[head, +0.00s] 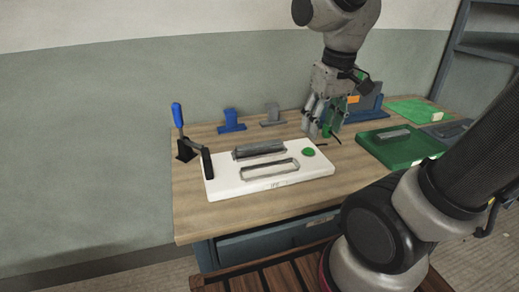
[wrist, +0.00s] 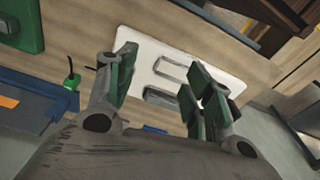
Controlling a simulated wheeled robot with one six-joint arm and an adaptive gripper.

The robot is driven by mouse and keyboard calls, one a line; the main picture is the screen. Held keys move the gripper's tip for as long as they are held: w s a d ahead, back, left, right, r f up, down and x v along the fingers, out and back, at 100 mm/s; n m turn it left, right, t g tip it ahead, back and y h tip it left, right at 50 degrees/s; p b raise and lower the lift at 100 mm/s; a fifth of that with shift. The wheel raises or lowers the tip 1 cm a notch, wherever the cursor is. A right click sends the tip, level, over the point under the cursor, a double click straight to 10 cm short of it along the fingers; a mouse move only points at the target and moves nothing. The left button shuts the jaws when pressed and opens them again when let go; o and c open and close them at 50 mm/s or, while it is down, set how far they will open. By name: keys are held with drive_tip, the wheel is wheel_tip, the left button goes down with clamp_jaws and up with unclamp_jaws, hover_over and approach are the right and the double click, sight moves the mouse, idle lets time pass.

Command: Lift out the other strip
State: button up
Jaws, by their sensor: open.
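A white mould board (head: 225,184) lies on the bench, also in the wrist view (wrist: 147,45). A grey strip (head: 260,149) sits in its rear slot; it shows in the wrist view as the lower grey shape (wrist: 162,97). The front slot (head: 268,170) shows as a pale-rimmed recess that looks empty. A similar grey strip (head: 396,133) lies in the green tray (head: 385,153) at the right. My gripper (head: 319,130) is open and empty, pointing down beyond the board's back right corner. In the wrist view its fingers (wrist: 165,80) stand apart, with the board between and beyond them.
A blue-handled lever clamp (head: 180,130) stands at the board's left. A blue stand (head: 232,120) and a grey stand (head: 272,115) are behind. A blue holder (head: 370,102) is right of my gripper.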

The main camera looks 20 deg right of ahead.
drive_tip(key=w+a+f+m+g, duration=0.2)
drive_tip(key=w+a+f+m, duration=0.4)
drive_tip(key=w+a+m, duration=0.4)
drive_tip(key=m, duration=0.6)
hover_over(257, 144)
drive_tip(key=s, duration=0.1)
drive_tip(key=shift+r+t, duration=0.3)
drive_tip(key=shift+r, duration=0.15)
drive_tip(key=m, duration=0.3)
drive_tip(key=shift+f+m, duration=0.15)
drive_tip(key=shift+m, duration=0.15)
drive_tip(key=shift+f, duration=0.4)
drive_tip(key=f, duration=0.6)
drive_tip(key=shift+w+f, duration=0.35)
drive_tip(key=shift+w, duration=0.05)
drive_tip(key=c, duration=1.1)
